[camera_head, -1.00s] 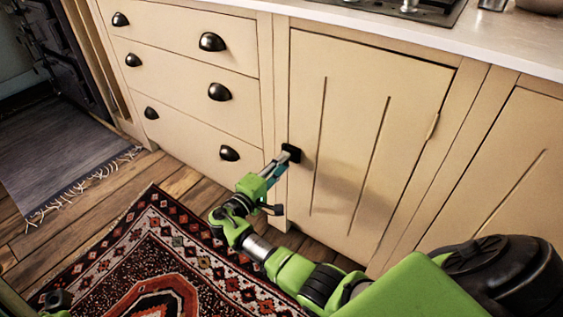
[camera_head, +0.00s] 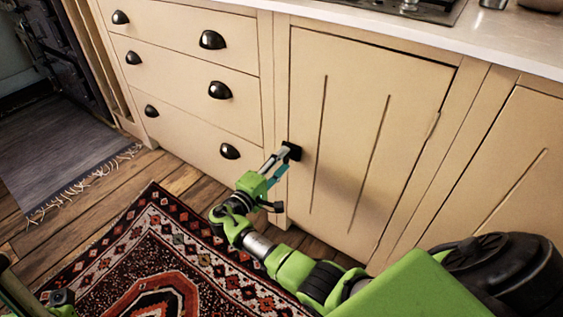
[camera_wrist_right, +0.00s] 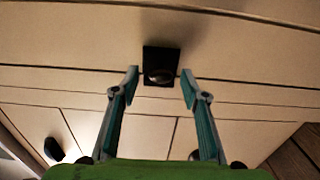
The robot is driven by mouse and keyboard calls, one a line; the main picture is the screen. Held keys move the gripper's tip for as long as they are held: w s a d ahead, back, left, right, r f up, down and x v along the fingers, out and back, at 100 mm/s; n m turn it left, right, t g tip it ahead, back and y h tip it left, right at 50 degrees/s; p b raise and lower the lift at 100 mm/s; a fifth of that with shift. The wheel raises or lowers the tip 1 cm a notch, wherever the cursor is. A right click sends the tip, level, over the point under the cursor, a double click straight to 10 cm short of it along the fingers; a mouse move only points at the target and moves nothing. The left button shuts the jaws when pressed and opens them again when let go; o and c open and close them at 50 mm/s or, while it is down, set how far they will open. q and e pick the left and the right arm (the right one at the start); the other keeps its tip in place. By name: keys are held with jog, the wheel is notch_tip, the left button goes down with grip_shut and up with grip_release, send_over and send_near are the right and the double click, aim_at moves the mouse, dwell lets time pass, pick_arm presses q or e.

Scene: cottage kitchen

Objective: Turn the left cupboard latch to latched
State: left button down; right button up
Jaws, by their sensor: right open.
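The left cupboard latch (camera_head: 291,151) is a small black piece at the left edge of the cream cupboard door (camera_head: 350,140). In the right wrist view the latch (camera_wrist_right: 161,65) shows as a dark square plate with a rounded knob. Its turn position is hard to tell. My right gripper (camera_head: 281,160) is at the latch, and its fingers partly overlap it in the head view. In the wrist view the right gripper (camera_wrist_right: 160,85) is open and empty, with one finger on each side of the knob and gaps to both. My left gripper is not in view.
Drawers with black cup handles (camera_head: 219,90) are left of the door. A worktop (camera_head: 400,29) runs above. Another cupboard door (camera_head: 500,190) is at the right. A patterned rug (camera_head: 150,250) lies on the wooden floor below my right arm.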

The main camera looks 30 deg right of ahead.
jog(key=v, duration=0.7)
jog(key=shift+a, duration=0.25)
jog(key=shift+s, duration=0.1)
